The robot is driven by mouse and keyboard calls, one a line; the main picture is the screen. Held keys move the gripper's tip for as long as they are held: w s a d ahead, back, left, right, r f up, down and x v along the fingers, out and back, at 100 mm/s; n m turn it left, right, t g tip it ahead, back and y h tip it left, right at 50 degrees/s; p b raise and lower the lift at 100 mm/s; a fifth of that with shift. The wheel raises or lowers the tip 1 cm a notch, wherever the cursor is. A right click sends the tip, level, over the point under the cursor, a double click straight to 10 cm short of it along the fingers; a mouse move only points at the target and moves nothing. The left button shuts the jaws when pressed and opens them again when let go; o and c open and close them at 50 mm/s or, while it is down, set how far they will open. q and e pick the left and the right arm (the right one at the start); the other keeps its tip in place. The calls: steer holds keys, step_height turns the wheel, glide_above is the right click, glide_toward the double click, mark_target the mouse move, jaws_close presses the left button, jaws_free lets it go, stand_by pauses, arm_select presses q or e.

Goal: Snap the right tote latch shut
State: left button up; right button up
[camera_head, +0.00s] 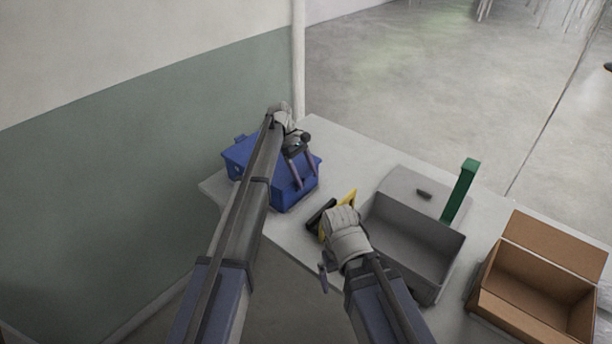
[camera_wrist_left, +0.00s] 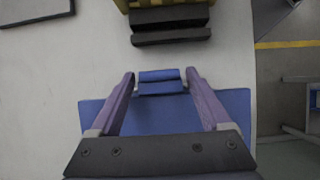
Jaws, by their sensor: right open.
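The blue tote (camera_head: 283,203) stands on the table's far left part, its lid partly hidden by my left arm in the head view. Its blue surface (camera_wrist_left: 165,112) also shows in the left wrist view. A small blue latch piece (camera_wrist_left: 162,80) juts from the tote's edge there. My left gripper (camera_wrist_left: 160,76) is open, with one finger on each side of this piece. In the head view my left gripper (camera_head: 304,187) points down over the tote's near right side. My right gripper (camera_head: 323,272) is open and empty by the table's front edge, away from the tote.
A yellow and black object (camera_head: 348,199) lies between the tote and a grey open bin (camera_head: 435,234), partly behind my right wrist. A green upright post (camera_head: 461,190) stands beside the bin. An open cardboard box (camera_head: 552,243) is at the right. The wall stands close at the left.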

arm_select(q)
steer(key=shift+o, duration=1)
steer(key=p+v, duration=0.7)
steer(key=shift+w+a+r, duration=0.15)
steer(key=shift+r, duration=0.2)
steer(key=shift+c, duration=0.2)
